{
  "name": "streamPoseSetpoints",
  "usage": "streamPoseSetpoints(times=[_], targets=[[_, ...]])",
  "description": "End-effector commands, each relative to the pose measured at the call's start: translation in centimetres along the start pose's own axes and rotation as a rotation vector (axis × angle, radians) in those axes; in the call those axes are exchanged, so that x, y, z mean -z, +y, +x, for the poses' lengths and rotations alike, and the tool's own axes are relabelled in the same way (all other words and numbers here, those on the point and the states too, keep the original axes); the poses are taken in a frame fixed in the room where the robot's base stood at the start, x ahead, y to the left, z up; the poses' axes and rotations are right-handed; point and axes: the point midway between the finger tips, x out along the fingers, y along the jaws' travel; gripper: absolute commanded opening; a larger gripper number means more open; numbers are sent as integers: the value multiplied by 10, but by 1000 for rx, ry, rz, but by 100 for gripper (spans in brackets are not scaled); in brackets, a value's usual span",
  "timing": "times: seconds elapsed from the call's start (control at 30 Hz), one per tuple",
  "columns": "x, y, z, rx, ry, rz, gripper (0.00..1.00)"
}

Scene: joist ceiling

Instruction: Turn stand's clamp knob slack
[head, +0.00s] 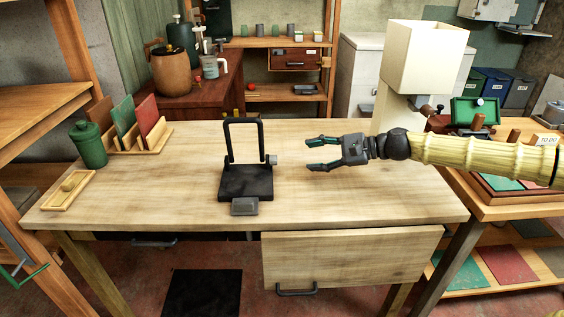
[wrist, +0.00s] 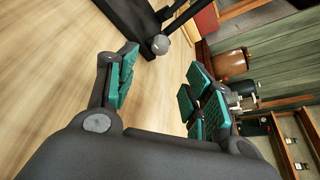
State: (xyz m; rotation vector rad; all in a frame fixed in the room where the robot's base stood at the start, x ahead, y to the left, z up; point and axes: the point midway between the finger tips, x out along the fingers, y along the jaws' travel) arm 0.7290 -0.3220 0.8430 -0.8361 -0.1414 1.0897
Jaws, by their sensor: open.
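A black stand (head: 246,182) with an upright rectangular frame sits on the wooden table. Its round grey clamp knob (head: 272,160) is on the right side of the frame, low down. My gripper (head: 312,155) is to the right of the stand, open and empty, its fingers pointing left toward the knob with a gap between. In the wrist view the knob (wrist: 160,44) shows beyond and between the open green-padded fingers (wrist: 160,88), apart from them. Part of the dark stand (wrist: 128,14) shows at the top. Whether the knob is tight cannot be seen.
The wooden table (head: 370,205) is clear around the stand's front and right. A green canister (head: 88,146), a rack of boards (head: 140,146) and a small wooden tray (head: 68,190) are at the left.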

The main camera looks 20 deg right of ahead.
Motion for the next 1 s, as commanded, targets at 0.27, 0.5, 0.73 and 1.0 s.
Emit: streamPoseSetpoints(times=[0.27, 0.5, 0.73, 1.0], targets=[[2, 2, 33, -4, -1, 0, 51], [1, 2, 63, -4, -2, 1, 51], [1, 2, 88, -3, -1, 1, 51], [0, 1, 101, -2, 0, 1, 51]])
